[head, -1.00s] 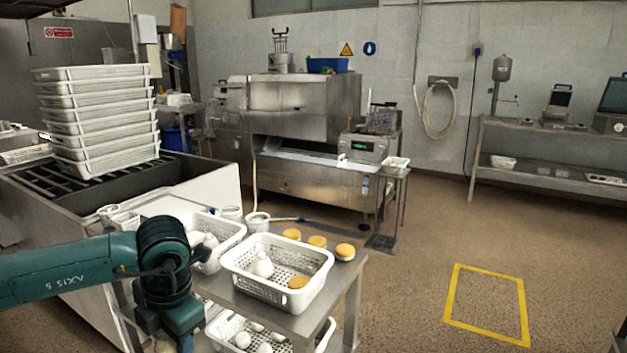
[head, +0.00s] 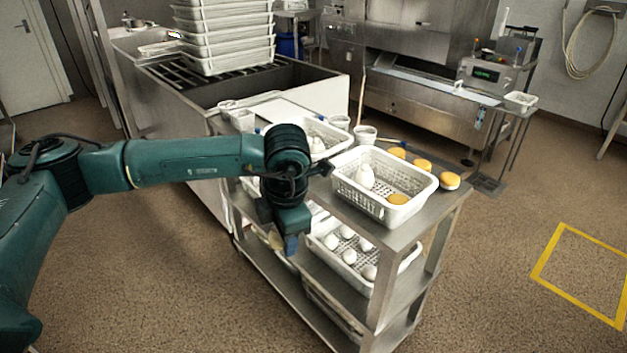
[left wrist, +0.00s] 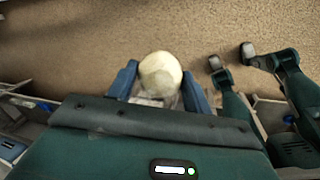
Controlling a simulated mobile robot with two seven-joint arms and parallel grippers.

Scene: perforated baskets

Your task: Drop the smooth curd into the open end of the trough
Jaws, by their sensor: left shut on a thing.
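My left gripper (head: 284,243) hangs beside the steel cart, shut on a pale, round curd (left wrist: 160,74). In the left wrist view the curd sits between the two blue fingers, with bare floor behind it. In the head view only a small beige part of the curd (head: 275,240) shows. The steel trough (head: 285,90) stands behind the cart, beyond my left arm. A stack of white baskets (head: 225,45) rests on dark rails over its left part, and its right part is uncovered.
On the cart top (head: 445,200) are a perforated basket (head: 400,210) holding a white pear-shaped piece and an orange one, another basket (head: 335,135), white cups and orange-topped rounds. A lower-shelf basket (head: 355,280) holds several white pieces. The floor at left is clear.

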